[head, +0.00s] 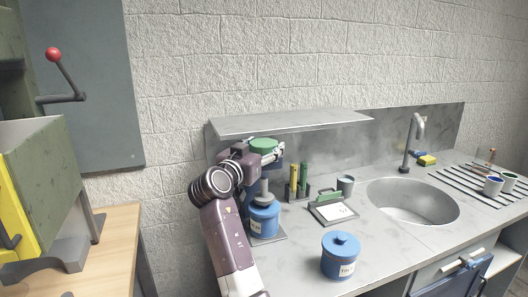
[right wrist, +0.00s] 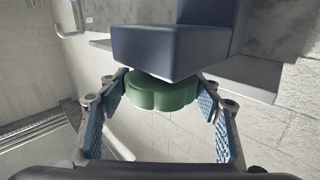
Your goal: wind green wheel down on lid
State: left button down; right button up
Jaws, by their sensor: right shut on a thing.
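The green wheel (head: 263,145) sits at the top of a spindle under the metal shelf. My right gripper (head: 266,153) is shut on it, with my arm coming up from below. In the right wrist view the green wheel (right wrist: 160,95) lies between the two blue-padded fingers of my right gripper (right wrist: 163,92). Below, a grey foot (head: 264,196) on the spindle is over a labelled blue canister (head: 264,220). My arm partly covers this stand, and I cannot tell whether the foot touches the lid. My left gripper is out of view.
A second blue canister with a knobbed lid (head: 340,257) stands on the counter (head: 390,248). The metal shelf (head: 290,122) hangs close above.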

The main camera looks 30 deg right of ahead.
aim_at(258, 150)
jog(key=shift+r, duration=0.1)
jog(key=o, duration=1.2)
jog(key=shift+c, duration=0.2)
jog(key=shift+v, duration=3.75)
